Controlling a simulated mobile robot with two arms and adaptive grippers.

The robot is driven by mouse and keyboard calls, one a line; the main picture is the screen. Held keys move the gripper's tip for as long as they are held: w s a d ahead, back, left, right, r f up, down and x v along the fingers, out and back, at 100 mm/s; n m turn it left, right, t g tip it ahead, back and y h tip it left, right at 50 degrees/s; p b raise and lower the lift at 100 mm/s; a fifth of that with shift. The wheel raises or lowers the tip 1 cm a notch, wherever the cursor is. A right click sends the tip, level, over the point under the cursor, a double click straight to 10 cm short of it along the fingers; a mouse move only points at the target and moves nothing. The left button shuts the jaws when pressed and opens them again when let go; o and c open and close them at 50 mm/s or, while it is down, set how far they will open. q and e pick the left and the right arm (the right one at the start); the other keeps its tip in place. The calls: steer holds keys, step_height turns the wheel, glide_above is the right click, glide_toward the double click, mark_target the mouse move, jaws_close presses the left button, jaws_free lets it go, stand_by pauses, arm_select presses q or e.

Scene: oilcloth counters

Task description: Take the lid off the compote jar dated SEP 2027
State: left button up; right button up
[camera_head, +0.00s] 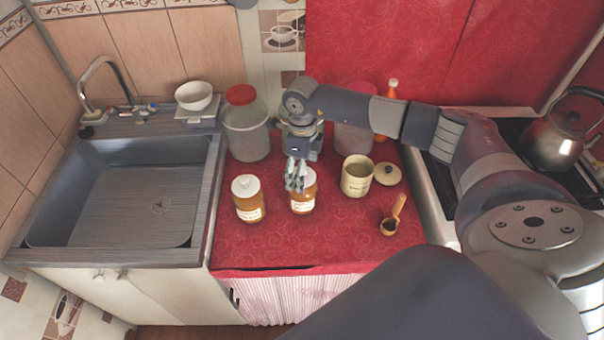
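Two amber compote jars with white lids and pale labels stand on the red oilcloth counter (275,245). The left jar (248,207) is upright with its white lid (245,186) on. The right jar (303,203) has its lid (309,177) partly hidden behind my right gripper (296,183). The label print is too small to read, so I cannot tell which jar is dated SEP 2027. My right gripper points down at the right jar's top; whether its fingers touch or grip the lid is unclear. My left gripper is out of view.
Right of the jars stand an open cream canister (356,177), its lid (388,174) and a wooden-handled scoop (394,217). A large red-lidded jar (246,127) stands behind. The sink (120,195) is left; a stove with a kettle (560,138) is right. The front counter is clear.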

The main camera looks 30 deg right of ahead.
steer(key=c, duration=1)
steer(key=shift+o, duration=0.2)
steer(key=shift+r, duration=0.1)
